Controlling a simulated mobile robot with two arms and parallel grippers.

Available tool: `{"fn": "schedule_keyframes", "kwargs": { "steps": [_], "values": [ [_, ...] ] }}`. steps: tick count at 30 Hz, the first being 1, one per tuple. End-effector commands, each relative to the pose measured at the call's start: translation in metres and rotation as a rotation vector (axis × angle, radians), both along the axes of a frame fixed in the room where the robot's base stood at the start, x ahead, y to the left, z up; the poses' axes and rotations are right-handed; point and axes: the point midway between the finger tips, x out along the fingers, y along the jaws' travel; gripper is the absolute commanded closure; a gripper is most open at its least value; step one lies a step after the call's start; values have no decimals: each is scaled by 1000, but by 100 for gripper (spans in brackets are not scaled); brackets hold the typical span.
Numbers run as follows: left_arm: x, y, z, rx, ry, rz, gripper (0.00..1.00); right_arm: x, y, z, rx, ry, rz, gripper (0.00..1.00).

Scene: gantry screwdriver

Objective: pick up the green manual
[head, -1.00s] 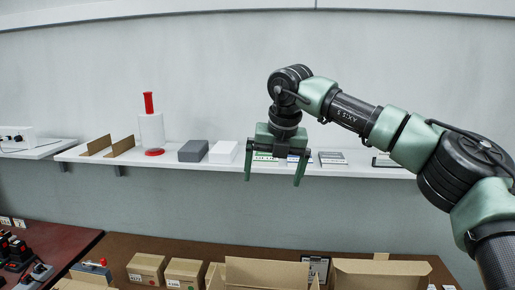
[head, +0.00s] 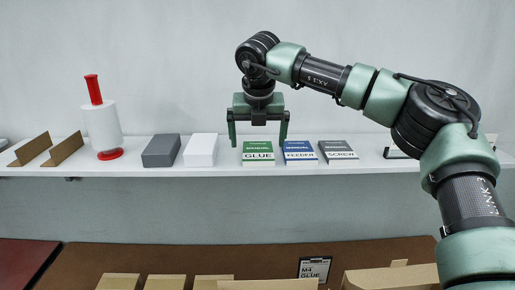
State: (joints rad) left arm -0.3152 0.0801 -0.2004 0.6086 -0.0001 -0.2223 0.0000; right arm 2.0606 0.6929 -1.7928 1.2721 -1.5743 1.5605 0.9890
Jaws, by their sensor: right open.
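The green manual (head: 258,152), labelled GLUE, lies on the white wall shelf (head: 220,164). It is the leftmost of three manuals. My right gripper (head: 258,143) is open and empty, fingers pointing down. In the picture its two fingers stand to either side of the green manual's upper part, the right finger close to the gap before the blue manual. I cannot tell the gripper's distance from the manual in depth. My left gripper is not in view.
A blue FEEDER manual (head: 300,152) and a grey SCREW manual (head: 338,151) lie right of the green one. A white box (head: 201,150), a grey box (head: 161,151) and a white roll on a red stand (head: 101,125) stand to the left. Cardboard boxes (head: 390,278) sit below.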

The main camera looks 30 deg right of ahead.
Motion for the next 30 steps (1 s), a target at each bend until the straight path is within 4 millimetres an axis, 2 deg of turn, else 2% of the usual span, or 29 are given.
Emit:
{"fn": "schedule_keyframes", "kwargs": {
  "steps": [1, 2, 7, 10, 14, 15, 17, 22, 23, 30],
  "values": [
    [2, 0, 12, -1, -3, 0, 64, 1, -4, -3, -1, 5, 0, 0],
    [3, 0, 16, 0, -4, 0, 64, 2, -6, -7, -1, 5, 0, 0],
    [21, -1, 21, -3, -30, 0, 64, 9, -8, -27, 0, 2, -1, 0],
    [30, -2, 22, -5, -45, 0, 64, 10, -8, -31, 1, 1, -1, 0],
    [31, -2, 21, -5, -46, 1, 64, 10, -8, -31, 1, 1, -1, 0],
    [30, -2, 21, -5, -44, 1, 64, 10, -8, -31, 1, 1, -1, 3],
    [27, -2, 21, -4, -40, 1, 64, 10, -8, -31, 1, 1, -1, 19],
    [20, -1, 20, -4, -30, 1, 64, 10, -8, -31, 1, 1, -1, 67],
    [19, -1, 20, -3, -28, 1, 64, 10, -8, -30, 1, -1, -1, 70],
    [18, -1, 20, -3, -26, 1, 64, 10, -8, -29, 1, -1, -1, 70]
  ]
}}
